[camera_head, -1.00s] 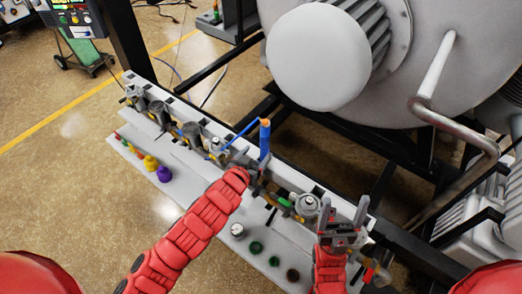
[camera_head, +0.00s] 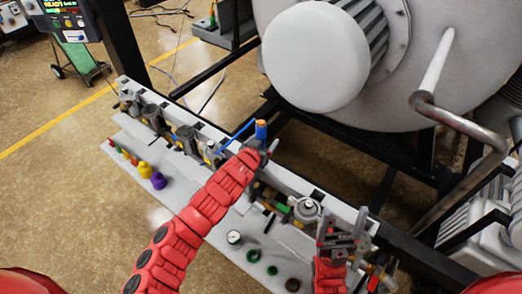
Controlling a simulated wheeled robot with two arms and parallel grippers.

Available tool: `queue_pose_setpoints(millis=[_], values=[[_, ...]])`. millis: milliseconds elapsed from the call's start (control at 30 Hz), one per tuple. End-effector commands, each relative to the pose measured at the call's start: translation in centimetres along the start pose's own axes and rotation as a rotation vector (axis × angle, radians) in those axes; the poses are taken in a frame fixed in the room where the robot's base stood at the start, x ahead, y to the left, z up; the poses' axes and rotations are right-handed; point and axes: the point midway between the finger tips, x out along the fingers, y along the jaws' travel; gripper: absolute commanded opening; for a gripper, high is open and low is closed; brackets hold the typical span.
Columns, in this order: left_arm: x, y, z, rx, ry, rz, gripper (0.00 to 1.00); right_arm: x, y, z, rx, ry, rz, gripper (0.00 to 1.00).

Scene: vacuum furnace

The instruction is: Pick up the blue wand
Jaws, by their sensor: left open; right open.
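The blue wand (camera_head: 261,132) stands upright at the grey tool rack, with an orange tip on top and a thin blue arm slanting down to its left. My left gripper (camera_head: 264,149) is open at the wand, just below its top. Its fingers show close beside the shaft; I cannot tell whether they touch it. My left arm and hand hide the wand's lower part. My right gripper (camera_head: 343,222) is open and empty, fingers upward, over the rack's right end.
The grey rack (camera_head: 330,206) runs diagonally and holds several tools.

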Motion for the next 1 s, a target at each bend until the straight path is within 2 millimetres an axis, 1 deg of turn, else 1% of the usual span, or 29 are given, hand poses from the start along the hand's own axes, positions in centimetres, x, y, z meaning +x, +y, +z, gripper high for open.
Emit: queue_pose_setpoints(millis=[233, 267, 300, 467, 600, 667, 700, 1000], values=[[0.17, -0.05, 0.03, -0.001, -0.001, -0.001, 0.77, -0.04, 0.0, 0.01, 0.0, 0.0, 0.0, 0.76], [0.17, -0.05, 0.04, -0.001, -0.001, -0.001, 0.75, -0.04, 0.0, 0.01, 0.0, 0.0, 0.0, 0.76], [0.17, -0.05, 0.03, -0.001, -0.001, -0.001, 0.68, -0.04, 0.0, 0.01, 0.0, 0.0, 0.0, 0.76], [0.16, -0.05, 0.03, -0.001, -0.001, -0.001, 0.39, -0.04, 0.0, 0.01, 0.0, 0.0, 0.0, 0.76], [0.16, -0.05, 0.03, -0.001, -0.001, -0.001, 0.14, -0.05, 0.0, 0.01, 0.0, 0.0, 0.0, 0.76], [0.16, -0.05, 0.03, -0.001, -0.001, -0.001, 0.03, -0.05, 0.0, 0.01, 0.0, 0.0, 0.0, 0.76], [0.16, -0.05, 0.03, -0.001, -0.001, -0.001, 0.0, -0.04, 0.0, 0.01, 0.0, 0.0, 0.0, 0.76], [0.15, -0.04, 0.01, -0.001, -0.001, -0.001, 0.0, -0.04, 0.0, 0.01, 0.0, 0.0, 0.0, 0.76]])
